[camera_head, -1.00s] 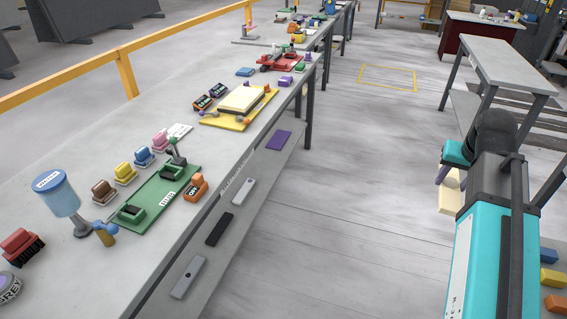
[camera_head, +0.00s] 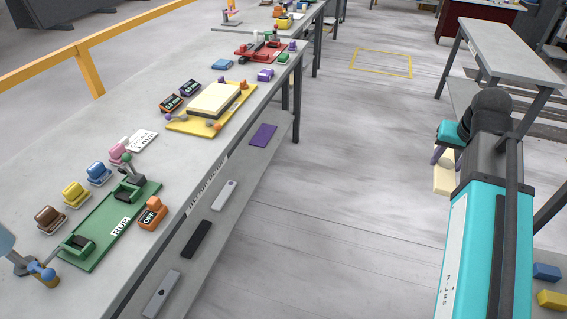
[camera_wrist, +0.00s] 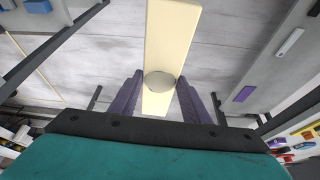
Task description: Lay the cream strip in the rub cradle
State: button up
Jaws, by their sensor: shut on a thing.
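In the head view the strip (camera_head: 443,182) hangs at my gripper (camera_head: 445,157), right of the bench, over the aisle. The rub cradle is a green board marked RUB (camera_head: 111,235) on the bench at left, with a dark green block near each end. No strip lies across its blocks. The gripper is well apart from it.
An orange switch (camera_head: 152,214) stands beside the green board. Brown, yellow, blue and pink brushes (camera_head: 75,193) line its far side. A yellow board (camera_head: 225,112) holds a cream block further along. Open floor (camera_head: 330,200) lies right of the bench.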

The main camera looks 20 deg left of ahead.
aim_at(104, 217)
jog(key=u, duration=0.05)
jog(key=i, duration=0.15)
jog(key=u, duration=0.75)
jog(key=k, duration=0.15)
jog(key=u, duration=3.25)
